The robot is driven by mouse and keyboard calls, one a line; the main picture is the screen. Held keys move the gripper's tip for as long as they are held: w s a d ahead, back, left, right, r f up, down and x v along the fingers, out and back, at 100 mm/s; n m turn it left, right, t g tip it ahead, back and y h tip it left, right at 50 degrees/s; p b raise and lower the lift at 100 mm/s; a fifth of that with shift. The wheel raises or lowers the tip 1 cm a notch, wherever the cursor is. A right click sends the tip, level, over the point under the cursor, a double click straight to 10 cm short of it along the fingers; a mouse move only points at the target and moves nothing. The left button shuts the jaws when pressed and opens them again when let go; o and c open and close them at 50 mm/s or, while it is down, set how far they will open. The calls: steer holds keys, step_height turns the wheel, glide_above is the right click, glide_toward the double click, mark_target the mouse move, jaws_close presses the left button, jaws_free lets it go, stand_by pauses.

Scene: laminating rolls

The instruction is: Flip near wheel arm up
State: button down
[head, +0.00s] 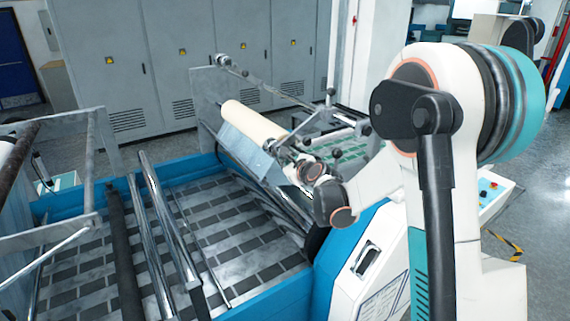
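The laminating machine carries a cream roll (252,121) lying across it. A metal arm with black ball knobs (309,124) stands tilted at the roll's near end, rising toward the right; I take it to be the near wheel arm. Its lower end and wheel are partly covered by my wrist. My gripper (290,189) is small and low in view, just below the roll's near end, beside the metal housing. My wrist hides part of it, so its fingers cannot be made out. I cannot tell whether it touches the wheel arm.
A long metal bar (270,87) runs behind the roll from a far side plate (206,92). The blue-framed bed (225,215) with steel rollers lies at left. A white and blue machine housing (368,262) stands close below my arm. Grey cabinets (110,65) line the back.

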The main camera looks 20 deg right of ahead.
steer(key=shift+r, duration=0.1)
steer(key=a+r+m, duration=0.1)
steer(key=r, duration=0.1)
steer(key=s+a+r+m+y+p, duration=0.1)
steer(key=r, duration=0.1)
steer(key=a+r+m, duration=0.1)
steer(key=r, duration=0.2)
steer(key=shift+s+a+g+y, duration=0.15)
steer(key=shift+a+g+y, duration=0.15)
steer(key=shift+a, duration=0.1)
step_height(320, 180, up, 12)
steer(key=m+y+p, duration=0.3)
steer(key=m, duration=0.2)
glide_above(270, 146)
steer(key=s, duration=0.2)
steer(key=w+d+r+p, duration=0.1)
steer(key=d+r, duration=0.3)
steer(key=r, duration=0.5)
steer(key=shift+g+h+p, duration=0.3)
steer(key=shift+p, duration=0.2)
